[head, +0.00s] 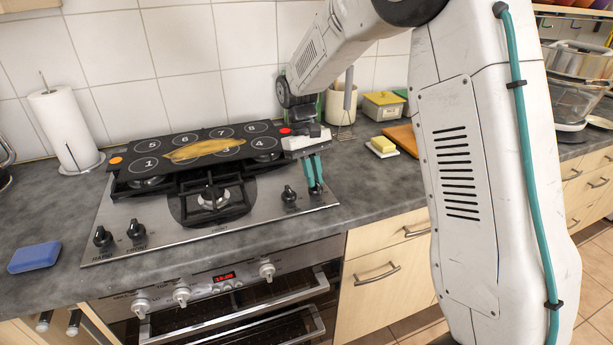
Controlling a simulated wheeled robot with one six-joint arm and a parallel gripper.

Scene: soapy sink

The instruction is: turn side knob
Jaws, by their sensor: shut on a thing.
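The steel gas hob (240,220) is set in the grey worktop. Black knobs stand along its front: two at the left, (103,237) and (137,229), and one at the right (289,193). My gripper (315,188) points down at the hob's right end, just right of that visible right knob. Its two teal fingers are close together, shut on what appears to be the rightmost knob, the side knob. The fingers hide most of that knob, so its angle cannot be read.
A black plate with numbered circles (155,162) lies over the rear burners, bearing a yellow-brown item (205,149). A blue sponge (34,257) lies front left. Butter on a dish (383,146) and an orange board (402,137) are to the right.

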